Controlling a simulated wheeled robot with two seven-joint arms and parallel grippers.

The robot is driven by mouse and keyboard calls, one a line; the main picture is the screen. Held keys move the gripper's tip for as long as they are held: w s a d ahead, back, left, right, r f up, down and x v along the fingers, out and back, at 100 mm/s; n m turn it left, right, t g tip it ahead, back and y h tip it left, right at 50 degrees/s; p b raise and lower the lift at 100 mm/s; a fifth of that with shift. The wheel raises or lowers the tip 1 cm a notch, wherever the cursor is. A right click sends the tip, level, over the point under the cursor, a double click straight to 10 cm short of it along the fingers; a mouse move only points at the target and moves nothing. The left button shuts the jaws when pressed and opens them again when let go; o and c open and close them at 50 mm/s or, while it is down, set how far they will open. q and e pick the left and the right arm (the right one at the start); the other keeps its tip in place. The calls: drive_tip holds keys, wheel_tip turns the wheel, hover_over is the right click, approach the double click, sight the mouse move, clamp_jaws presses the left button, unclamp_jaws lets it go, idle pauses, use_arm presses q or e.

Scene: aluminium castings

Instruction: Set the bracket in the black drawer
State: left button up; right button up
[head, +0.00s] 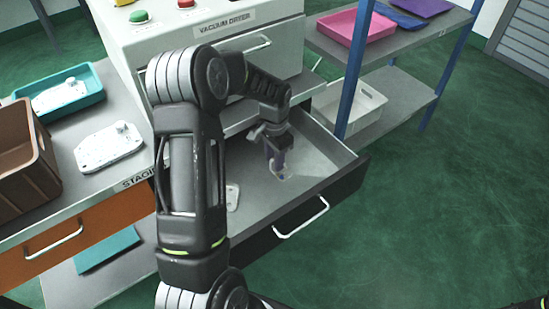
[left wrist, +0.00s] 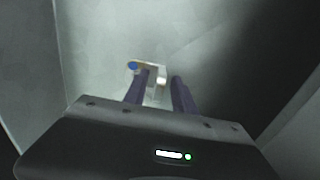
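The black drawer (head: 345,188) is pulled open below the vacuum dryer, and its grey inside shows. My left gripper (head: 276,160) reaches down into it, fingers pointing at the floor. The bracket (head: 284,178), a small pale piece with a blue spot, is at the fingertips, low in the drawer. In the left wrist view the bracket (left wrist: 158,82) lies at and partly between the tips of my left gripper (left wrist: 164,77). A gap shows between the bracket and the right finger, so the fingers look open. The left finger hides part of the bracket.
Another pale casting (head: 232,197) lies in the drawer, partly behind my arm. The staging bench at left holds a brown crate (head: 40,165), a teal tray (head: 88,90) and a white casting (head: 108,147). A shelf (head: 410,100) with a blue post stands right of the drawer.

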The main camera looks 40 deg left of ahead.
use_arm(q)
wheel_tip(320, 180, up, 12)
drive_tip(key=shift+r+p, duration=0.2)
drive_tip(key=shift+p, duration=0.2)
drive_tip(key=shift+c, duration=0.2)
idle(1.5)
